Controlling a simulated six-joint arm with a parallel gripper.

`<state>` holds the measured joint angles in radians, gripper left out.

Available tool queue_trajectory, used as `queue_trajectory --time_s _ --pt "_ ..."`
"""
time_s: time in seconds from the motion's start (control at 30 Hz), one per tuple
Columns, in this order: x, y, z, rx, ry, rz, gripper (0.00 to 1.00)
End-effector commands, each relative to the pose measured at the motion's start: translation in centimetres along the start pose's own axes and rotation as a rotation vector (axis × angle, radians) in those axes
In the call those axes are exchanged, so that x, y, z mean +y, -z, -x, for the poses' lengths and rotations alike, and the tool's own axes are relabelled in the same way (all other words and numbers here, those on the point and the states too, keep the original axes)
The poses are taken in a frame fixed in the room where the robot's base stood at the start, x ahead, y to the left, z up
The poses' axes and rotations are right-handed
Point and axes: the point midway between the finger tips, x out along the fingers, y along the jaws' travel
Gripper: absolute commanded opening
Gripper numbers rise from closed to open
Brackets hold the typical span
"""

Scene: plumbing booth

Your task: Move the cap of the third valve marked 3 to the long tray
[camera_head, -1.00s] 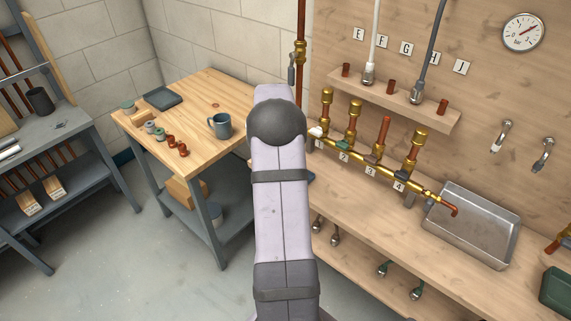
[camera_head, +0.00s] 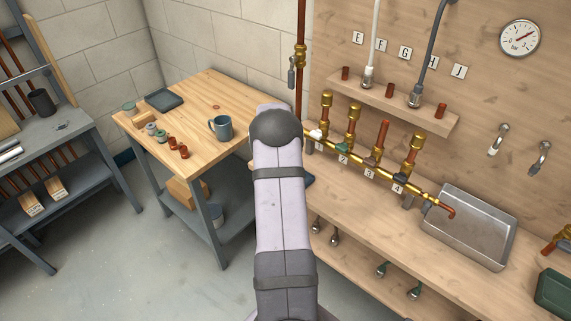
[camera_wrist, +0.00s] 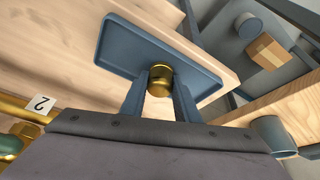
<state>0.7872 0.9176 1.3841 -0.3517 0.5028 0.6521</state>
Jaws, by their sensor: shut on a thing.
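My gripper (camera_wrist: 160,92) is shut on a brass cap (camera_wrist: 159,74), with one finger on each side of it. The cap is over the blue long tray (camera_wrist: 112,42) in the wrist view. I cannot tell whether it touches the tray floor. In the head view my arm hides the gripper, the cap and most of the tray. The third valve (camera_head: 380,142), marked 3, shows a bare copper pipe top. The valves beside it carry brass caps (camera_head: 416,140).
The brass manifold (camera_head: 352,164) runs along the bench to a metal basin (camera_head: 468,245). A wooden side table (camera_head: 205,90) holds a blue mug (camera_head: 221,128) and several small fittings. A number 2 tag (camera_wrist: 40,105) shows at left in the wrist view.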

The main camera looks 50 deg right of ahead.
Motion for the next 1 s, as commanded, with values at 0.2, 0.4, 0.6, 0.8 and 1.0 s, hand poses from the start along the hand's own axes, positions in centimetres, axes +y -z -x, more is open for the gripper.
queue_trajectory --time_s 0.2,0.4,0.6,0.8,1.0 --pt "0.0 -0.1 -0.2 0.0 0.0 0.0 0.05" --pt "0.0 -0.1 -0.2 0.0 0.0 0.0 0.47" --pt "0.0 -0.1 -0.2 0.0 0.0 0.0 0.47" --pt "0.0 0.1 0.3 0.0 0.0 0.0 0.47" --pt "-0.1 0.1 2.3 0.003 0.001 0.0 0.47"
